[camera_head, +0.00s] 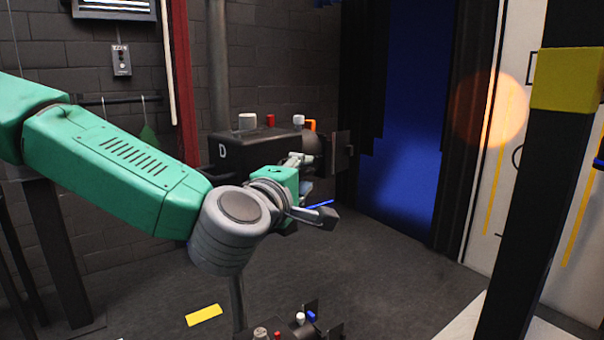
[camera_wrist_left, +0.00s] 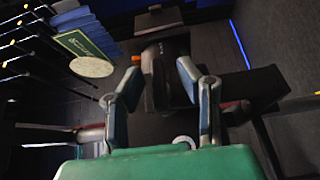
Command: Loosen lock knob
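A black stage lamp marked D (camera_head: 240,150) hangs at mid-height, with a grey-white knob (camera_head: 247,121), a red knob (camera_head: 270,120), a white knob (camera_head: 298,120) and an orange part (camera_head: 311,124) on top. I cannot tell which is the lock knob. My left gripper (camera_head: 308,188) is just below and in front of the lamp's right end. In the left wrist view its fingers (camera_wrist_left: 158,68) are spread, with nothing held between them. The dark lamp body (camera_wrist_left: 168,62) shows beyond them, with an orange part (camera_wrist_left: 136,60) beside it. My right gripper is out of view.
A second lamp with small knobs (camera_head: 300,319) is low at the bottom edge. A dark post with a yellow band (camera_head: 567,79) stands at the right. A yellow strip (camera_head: 204,315) lies on the floor. The grey floor (camera_head: 370,275) right of my arm is clear.

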